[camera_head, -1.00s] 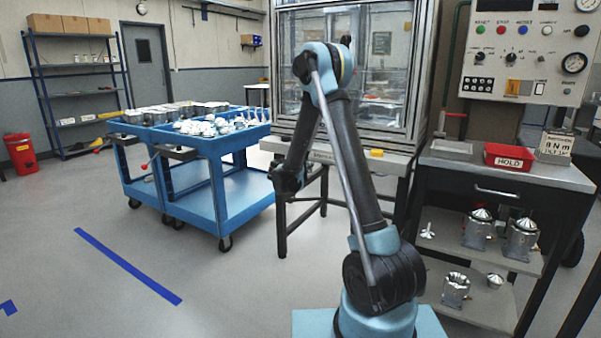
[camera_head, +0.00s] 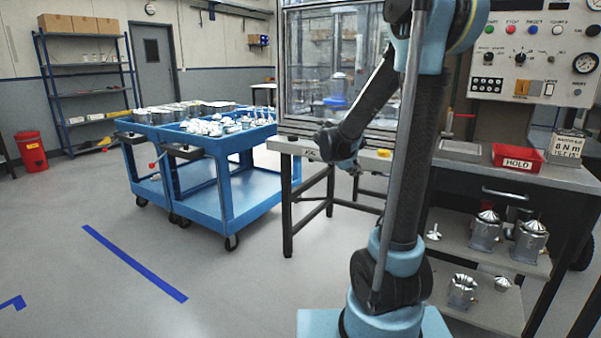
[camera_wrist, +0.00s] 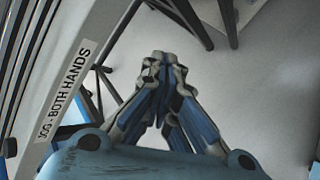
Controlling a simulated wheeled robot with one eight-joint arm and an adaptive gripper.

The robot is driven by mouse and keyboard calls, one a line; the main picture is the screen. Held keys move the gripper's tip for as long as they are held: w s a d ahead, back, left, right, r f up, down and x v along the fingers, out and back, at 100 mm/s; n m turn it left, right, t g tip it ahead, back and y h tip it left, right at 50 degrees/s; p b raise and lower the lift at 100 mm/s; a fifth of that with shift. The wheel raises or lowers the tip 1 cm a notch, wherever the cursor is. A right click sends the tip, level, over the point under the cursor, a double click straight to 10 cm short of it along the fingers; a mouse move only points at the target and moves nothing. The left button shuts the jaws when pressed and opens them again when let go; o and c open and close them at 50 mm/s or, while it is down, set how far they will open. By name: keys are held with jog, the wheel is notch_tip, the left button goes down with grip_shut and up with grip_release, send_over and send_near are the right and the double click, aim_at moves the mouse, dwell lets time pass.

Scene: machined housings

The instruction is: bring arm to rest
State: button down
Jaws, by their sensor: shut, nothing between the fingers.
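My gripper (camera_wrist: 160,65) shows in the wrist view with its fingers together and nothing between them. It points down over the grey floor, beside the edge of a bench marked "JOG - BOTH HANDS" (camera_wrist: 66,90). In the head view my arm stands upright at the right of centre, its upper part cut off by the top edge. Its forearm slants down to the left to the wrist, in front of the glass-fronted machine.
Two blue carts (camera_head: 222,190) with metal parts stand at the left. The glass-fronted machine (camera_head: 325,75) is behind my arm. At the right a bench holds a red HOLD bin (camera_head: 517,158), with housings (camera_head: 530,242) on its lower shelf. Open floor lies at the front left.

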jog(key=s+a+f+m+g+y, duration=0.1)
jog(key=s+m, duration=0.6)
jog(key=s, duration=1)
jog(key=s+a+f+m+g+y, duration=0.1)
jog(key=s+f+m+g+y, duration=0.2)
jog(key=s, duration=1.5)
notch_tip(320, 180, down, 5)
jog(key=m+y, duration=0.2)
jog(key=m, duration=0.3)
jog(key=shift+f+m+g+y, duration=0.2)
jog(key=shift+m+g+y, duration=0.1)
jog(key=shift+w+f, duration=0.2)
jog(key=shift+w, duration=0.25)
